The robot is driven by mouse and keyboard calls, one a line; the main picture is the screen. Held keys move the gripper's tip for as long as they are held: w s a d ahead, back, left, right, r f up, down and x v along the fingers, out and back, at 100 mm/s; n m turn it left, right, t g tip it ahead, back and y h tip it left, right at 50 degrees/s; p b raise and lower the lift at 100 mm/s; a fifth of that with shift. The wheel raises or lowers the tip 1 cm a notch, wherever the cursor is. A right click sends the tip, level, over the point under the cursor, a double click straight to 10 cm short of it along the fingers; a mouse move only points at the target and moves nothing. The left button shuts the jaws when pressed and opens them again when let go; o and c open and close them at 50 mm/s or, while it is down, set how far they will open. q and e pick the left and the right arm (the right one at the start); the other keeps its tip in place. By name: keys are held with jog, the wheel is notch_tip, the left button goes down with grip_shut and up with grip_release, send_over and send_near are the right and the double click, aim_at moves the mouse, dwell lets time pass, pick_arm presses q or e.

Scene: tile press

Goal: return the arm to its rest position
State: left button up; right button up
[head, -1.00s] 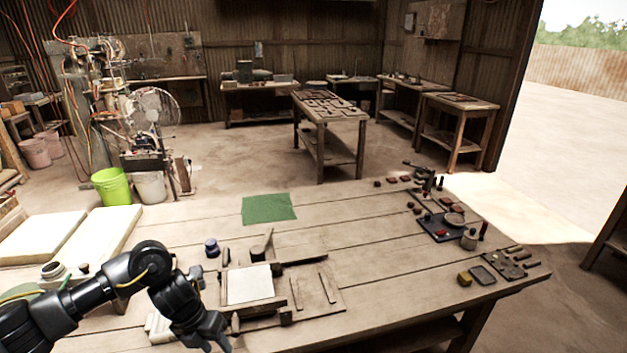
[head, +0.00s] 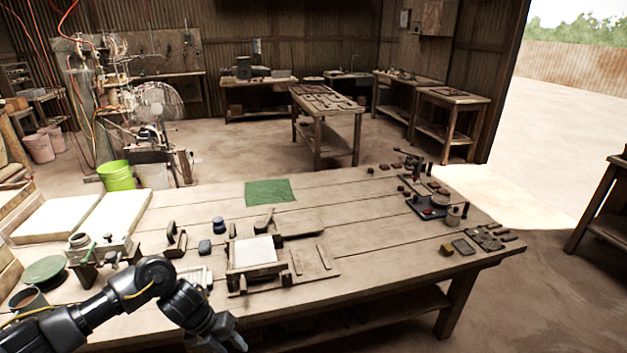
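My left arm reaches in from the lower left, and its gripper (head: 226,335) hangs low at the near edge of the wooden table. I cannot tell whether its fingers are apart or closed, and I see nothing clearly held in it. The wooden tile press (head: 262,262), with a white square tile (head: 254,252) in its frame, lies on the table up and to the right of the gripper, apart from it. My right arm and gripper are not in the head view.
A green cloth (head: 270,192) lies flat behind the press. Dark blocks (head: 219,225) stand left of it, and pale slabs (head: 105,219) lie further left. Several tools and a dark tray (head: 428,208) sit at the table's right. The table's middle right is clear.

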pick_arm(q)
jog(key=d+f+n+t+h, duration=0.25)
jog(key=d+f+n, duration=0.35)
jog(key=f+n, duration=0.35)
jog(key=s+a+f+n+t, duration=0.1)
jog(key=s+f+n, duration=0.2)
jog(key=f+n, duration=0.35)
jog(key=s+a+f+n+t, duration=0.1)
jog(key=s+f+n, duration=0.15)
jog(key=f, duration=0.75)
jog(key=s+a+f+n+y, duration=0.45)
jog(key=s+f+n, duration=0.35)
jog(key=s+f, duration=0.45)
jog(key=s+a+f+n+g+y, duration=0.1)
jog(key=s+a+f+n+g, duration=0.1)
jog(key=s, duration=1.1)
jog(key=s+a+f+n+g+y, duration=0.1)
jog(key=s+a+f+n+g, duration=0.1)
jog(key=s, duration=1.1)
jog(key=a+f+n, duration=0.1)
jog(key=a+n, duration=0.1)
jog(key=shift+s+a+f+y, duration=0.15)
jog(key=shift+s+a+y, duration=0.05)
jog(key=shift+a+y, duration=0.15)
